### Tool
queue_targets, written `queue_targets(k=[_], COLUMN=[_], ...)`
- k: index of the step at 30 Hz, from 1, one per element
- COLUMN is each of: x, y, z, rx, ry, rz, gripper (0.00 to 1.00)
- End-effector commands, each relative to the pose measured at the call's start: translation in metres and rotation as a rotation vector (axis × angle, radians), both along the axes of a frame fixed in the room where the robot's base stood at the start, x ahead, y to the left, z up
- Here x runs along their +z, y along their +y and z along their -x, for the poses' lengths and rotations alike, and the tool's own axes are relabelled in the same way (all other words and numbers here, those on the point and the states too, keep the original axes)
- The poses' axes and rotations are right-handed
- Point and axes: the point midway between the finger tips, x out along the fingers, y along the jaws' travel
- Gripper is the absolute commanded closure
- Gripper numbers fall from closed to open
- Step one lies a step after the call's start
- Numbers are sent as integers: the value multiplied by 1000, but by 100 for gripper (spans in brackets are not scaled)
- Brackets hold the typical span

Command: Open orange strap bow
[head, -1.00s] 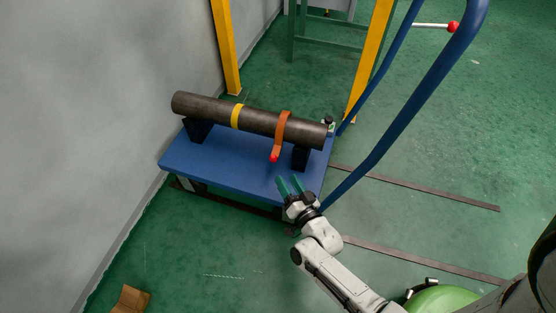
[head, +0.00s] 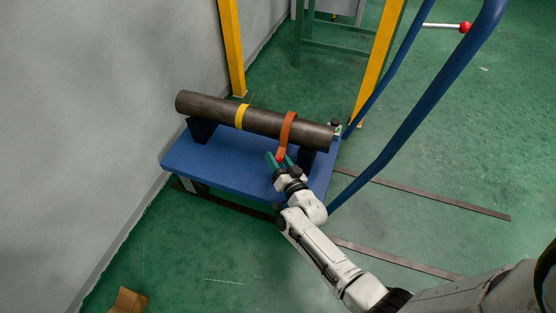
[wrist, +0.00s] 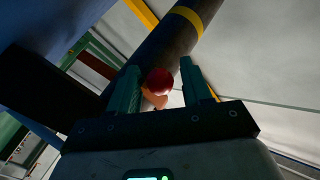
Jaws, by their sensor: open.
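The orange strap bow (head: 287,128) arches over the dark pipe (head: 210,106) near its right end. Its lower end hangs in front of the pipe, close to my gripper. In the wrist view, the red ball tip (wrist: 158,82) of the strap shows between the two green fingers, with a bit of the orange strap (wrist: 154,99) below it. My gripper (head: 279,161) is open, with its fingers on either side of the ball. It also shows in the wrist view (wrist: 161,84). I cannot tell whether either finger touches the ball.
The pipe rests on dark supports on a blue cart (head: 214,163). A yellow band (head: 241,116) circles the pipe to the left. A blue handle rail (head: 415,100) rises at the right. A grey wall (head: 90,110) stands at the left.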

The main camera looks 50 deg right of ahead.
Motion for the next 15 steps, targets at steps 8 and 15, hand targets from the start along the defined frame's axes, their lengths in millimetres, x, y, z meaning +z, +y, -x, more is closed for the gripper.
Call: queue_targets(k=[8,15], x=[0,0], y=[0,0], z=[0,0], rx=[0,1], ry=[0,0], rz=[0,0], gripper=[72,95])
